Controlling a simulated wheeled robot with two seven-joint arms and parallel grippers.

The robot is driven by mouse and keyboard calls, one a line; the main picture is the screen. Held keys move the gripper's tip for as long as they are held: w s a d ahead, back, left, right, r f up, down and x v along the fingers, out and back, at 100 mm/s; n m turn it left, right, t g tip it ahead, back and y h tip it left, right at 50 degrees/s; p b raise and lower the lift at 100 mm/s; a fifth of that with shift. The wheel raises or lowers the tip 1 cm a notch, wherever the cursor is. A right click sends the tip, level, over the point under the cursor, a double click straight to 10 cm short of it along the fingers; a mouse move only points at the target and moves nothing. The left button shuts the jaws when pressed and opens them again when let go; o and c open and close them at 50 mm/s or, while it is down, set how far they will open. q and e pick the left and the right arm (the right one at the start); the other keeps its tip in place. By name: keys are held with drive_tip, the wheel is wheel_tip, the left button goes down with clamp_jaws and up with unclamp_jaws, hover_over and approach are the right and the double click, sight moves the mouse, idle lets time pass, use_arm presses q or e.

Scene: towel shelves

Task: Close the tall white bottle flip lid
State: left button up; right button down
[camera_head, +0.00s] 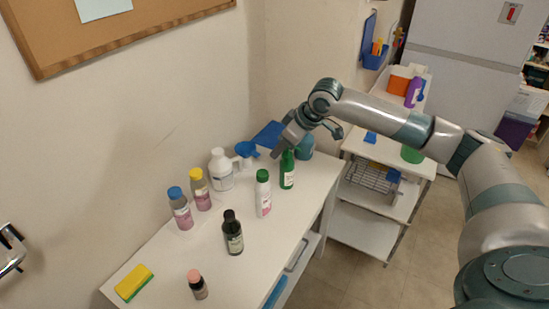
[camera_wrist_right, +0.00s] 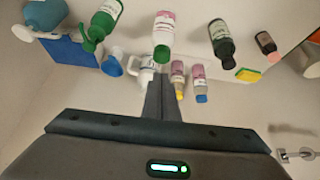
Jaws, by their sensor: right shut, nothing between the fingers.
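A tall white bottle with a green lid and pink label (camera_head: 263,198) stands upright on the white table, right of centre. It also shows at the top of the right wrist view (camera_wrist_right: 164,30). I cannot tell whether its lid is open or closed. A second white bottle, wider with a white top (camera_head: 222,174), stands further back and is partly hidden by the fingers in the wrist view (camera_wrist_right: 146,72). My right gripper (camera_head: 277,153) is shut and empty, above the back of the table by the green bottle. Its closed fingers point up the wrist view (camera_wrist_right: 162,92). My left gripper is out of view.
A green bottle (camera_head: 287,174) is close to the right gripper. A blue-capped bottle (camera_head: 180,212), yellow-capped bottle (camera_head: 201,192), dark bottle (camera_head: 233,236), small pink-capped bottle (camera_head: 198,287) and sponge (camera_head: 134,283) stand left and front. The wall is behind.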

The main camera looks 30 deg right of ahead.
drive_tip(key=b+v, duration=0.2)
drive_tip(key=v, duration=0.4)
drive_tip(key=shift+r, duration=0.4)
drive_tip(key=shift+f, duration=0.15)
